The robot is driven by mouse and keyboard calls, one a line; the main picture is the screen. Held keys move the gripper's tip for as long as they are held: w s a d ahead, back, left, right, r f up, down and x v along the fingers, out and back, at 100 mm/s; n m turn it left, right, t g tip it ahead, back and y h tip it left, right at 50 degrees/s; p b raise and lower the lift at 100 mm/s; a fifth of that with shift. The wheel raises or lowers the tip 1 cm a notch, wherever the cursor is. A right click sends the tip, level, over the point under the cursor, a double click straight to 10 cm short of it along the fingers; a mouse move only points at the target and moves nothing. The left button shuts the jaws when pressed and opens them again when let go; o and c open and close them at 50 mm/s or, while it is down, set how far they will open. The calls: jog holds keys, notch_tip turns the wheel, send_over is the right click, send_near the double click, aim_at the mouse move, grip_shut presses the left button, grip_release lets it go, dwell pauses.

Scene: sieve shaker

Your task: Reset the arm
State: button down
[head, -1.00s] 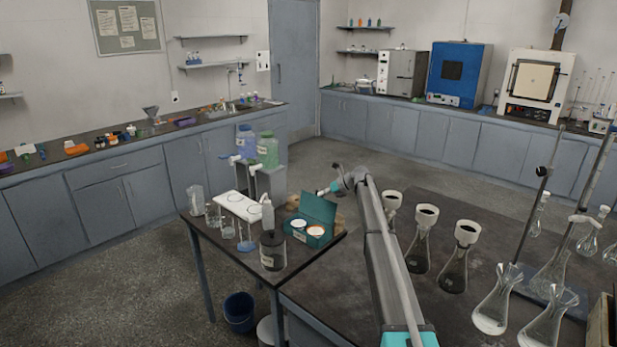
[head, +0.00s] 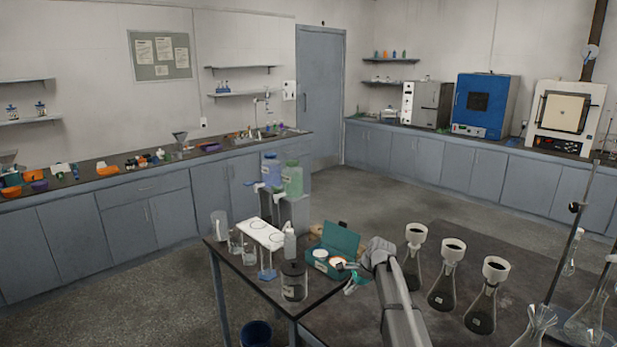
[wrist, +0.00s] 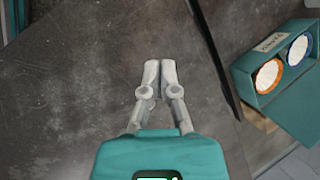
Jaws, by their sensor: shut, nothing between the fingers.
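My gripper (wrist: 158,72) is shut, with its two grey fingers together and nothing between them. In the wrist view it is above the dark bench top (wrist: 85,75), beside the open teal box (wrist: 280,65). In the head view my gripper (head: 351,286) is small, at the end of my arm, just right of the teal box (head: 340,240). The box holds two round pieces, one with an orange rim and one with a blue rim.
Near the box stand a dark jar (head: 293,283), a white squeeze bottle (head: 290,243), a white stand (head: 262,233) and glass beakers. Flasks with white funnels (head: 447,275) stand right of my arm. Bare bench top lies between them.

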jog(key=s+d+f+n+g+h, duration=0.1)
jog(key=s+n, duration=0.6)
jog(key=s, duration=0.7)
jog(key=s+d+f+n+h, duration=0.1)
jog(key=s+n+h, duration=0.3)
jog(key=s, duration=1.1)
jog(key=d+n, duration=0.1)
jog(key=n, duration=0.2)
jog(key=shift+s+d+g, duration=0.2)
jog(key=shift+d+g, duration=0.2)
